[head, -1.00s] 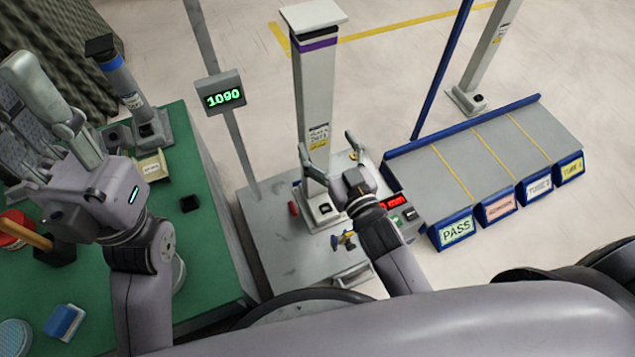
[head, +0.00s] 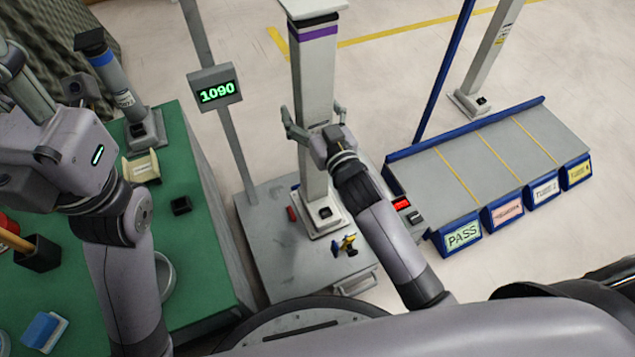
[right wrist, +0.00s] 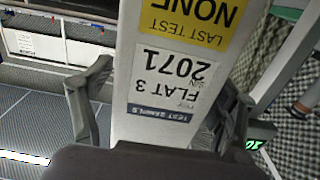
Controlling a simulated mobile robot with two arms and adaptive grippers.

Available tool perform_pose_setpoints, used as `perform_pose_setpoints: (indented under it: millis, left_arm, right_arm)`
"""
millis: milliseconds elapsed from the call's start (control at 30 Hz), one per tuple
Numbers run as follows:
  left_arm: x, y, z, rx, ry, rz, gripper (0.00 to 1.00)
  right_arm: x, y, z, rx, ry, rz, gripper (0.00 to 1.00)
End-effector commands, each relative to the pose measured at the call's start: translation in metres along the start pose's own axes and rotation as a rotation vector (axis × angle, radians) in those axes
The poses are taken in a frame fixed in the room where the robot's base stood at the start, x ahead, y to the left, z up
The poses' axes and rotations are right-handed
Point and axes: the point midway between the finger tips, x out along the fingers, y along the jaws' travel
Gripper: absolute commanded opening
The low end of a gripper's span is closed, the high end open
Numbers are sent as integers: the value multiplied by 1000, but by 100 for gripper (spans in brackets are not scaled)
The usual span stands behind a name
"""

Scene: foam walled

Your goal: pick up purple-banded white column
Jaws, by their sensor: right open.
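The purple-banded white column (head: 313,85) stands upright on the grey platform scale (head: 270,255), with its purple band near the top. My right gripper (head: 312,118) is open, its fingers on either side of the column's shaft at mid height. In the right wrist view the column (right wrist: 165,95) fills the middle, with a yellow and a white label facing the camera. The open fingers of the right gripper (right wrist: 165,110) stand left and right of it; I cannot tell whether they touch it. My left gripper is at the left over the green bench, its fingertips unclear.
A display post (head: 215,92) reading 1090 stands just left of the column. A blue-banded column (head: 115,80) stands on the green bench (head: 205,240). A blue-edged rack (head: 490,155) with labelled lanes is at the right. Another white column (head: 490,50) stands behind it.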

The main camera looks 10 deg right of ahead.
Motion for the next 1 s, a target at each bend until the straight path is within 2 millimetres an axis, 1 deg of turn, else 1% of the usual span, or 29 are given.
perform_pose_setpoints:
  millis: [33,67,1000]
  left_arm:
    - [0,0,0,0,0,0,32]
    - [0,0,0,0,0,0,32]
    - [0,0,0,-1,1,0,32]
  right_arm:
    - [0,0,0,0,0,0,79]
    - [0,0,0,0,0,0,77]
    - [0,0,0,-1,1,0,15]
